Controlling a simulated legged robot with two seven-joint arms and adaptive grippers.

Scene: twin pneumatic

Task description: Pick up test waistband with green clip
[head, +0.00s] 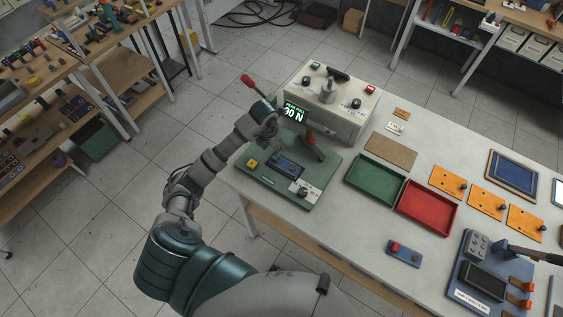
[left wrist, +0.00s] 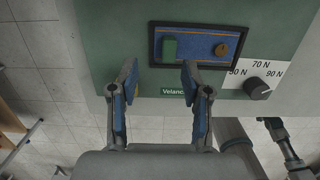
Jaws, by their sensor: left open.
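The test waistband (left wrist: 195,46) is a blue strip lying in a dark-framed recess of the green fixture. Its green clip (left wrist: 169,48) is at the left end and a copper-coloured round piece (left wrist: 220,50) is at the right. In the head view the waistband (head: 285,165) shows small on the green plate. My left gripper (left wrist: 158,68) is open, with its blue-padded fingers apart and pointing at the recess; nothing is between them. In the head view the left gripper (head: 272,138) is over the back of the plate, partly hidden by its wrist. My right gripper is not in view.
The green fixture (head: 308,178) carries a dial (left wrist: 257,88) and a yellow button (head: 252,163). A red-tipped lever (head: 248,81) rises nearby. A pull-tester (head: 345,113) stands behind. A green tray (head: 375,180) and red tray (head: 427,207) lie to the right.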

